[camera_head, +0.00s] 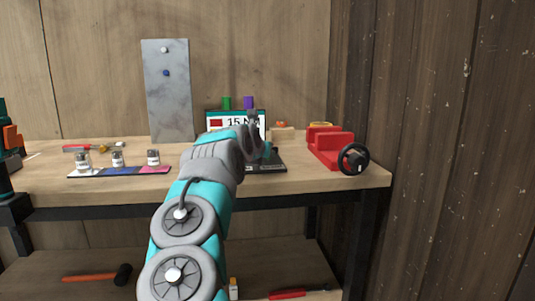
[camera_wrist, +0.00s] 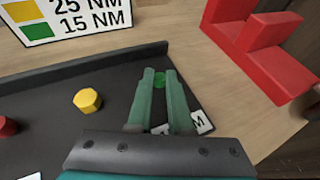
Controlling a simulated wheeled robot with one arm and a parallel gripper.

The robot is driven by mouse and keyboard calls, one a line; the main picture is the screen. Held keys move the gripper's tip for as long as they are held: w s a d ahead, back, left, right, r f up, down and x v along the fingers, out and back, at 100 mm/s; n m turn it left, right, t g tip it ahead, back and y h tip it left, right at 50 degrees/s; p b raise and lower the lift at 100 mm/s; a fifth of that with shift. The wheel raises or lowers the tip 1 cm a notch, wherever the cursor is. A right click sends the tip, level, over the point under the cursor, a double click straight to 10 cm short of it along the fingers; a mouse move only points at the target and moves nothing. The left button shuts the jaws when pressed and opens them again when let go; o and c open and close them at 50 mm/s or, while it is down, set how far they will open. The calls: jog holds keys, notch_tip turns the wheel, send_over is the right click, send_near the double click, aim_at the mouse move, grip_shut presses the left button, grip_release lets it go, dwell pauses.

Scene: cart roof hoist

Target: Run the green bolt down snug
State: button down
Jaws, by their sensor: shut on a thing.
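The green bolt (camera_wrist: 159,79) shows between the fingertips at the far right of a black plate in the wrist view. My gripper (camera_wrist: 160,77) is shut on it, with its two teal fingers either side of the head. Most of the bolt is hidden by the fingers, so I cannot tell how far it stands above the plate. The black plate (camera_head: 268,165) lies on the bench in the head view, partly behind my arm. A yellow bolt (camera_wrist: 88,100) and a red bolt (camera_wrist: 7,126) stand to the left on the plate.
A sign (camera_wrist: 75,18) behind the plate pairs yellow with 25 NM and green with 15 NM. A red vise (camera_head: 332,147) stands close to the right. Several jars (camera_head: 117,159) stand on coloured pads to the left. A grey panel (camera_head: 168,100) rises behind.

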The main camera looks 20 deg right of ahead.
jog(key=shift+w+a, duration=0.1)
jog(key=shift+a, duration=0.1)
jog(key=shift+s+r+m+h, duration=0.2)
jog(key=shift+r+m+h, duration=0.3)
jog(key=shift+r, duration=0.25)
jog(key=c, duration=1.5)
grip_release()
jog(key=shift+s+a+r+g, duration=0.1)
jog(key=shift+r+g, duration=0.1)
jog(key=shift+g, duration=0.1)
jog(key=shift+c, duration=0.2)
jog(key=o, duration=0.7)
jog(key=shift+f, duration=0.15)
jog(key=shift+s, duration=0.1)
jog(key=shift+b+v, duration=0.4)
jog(key=shift+v, duration=3.4)
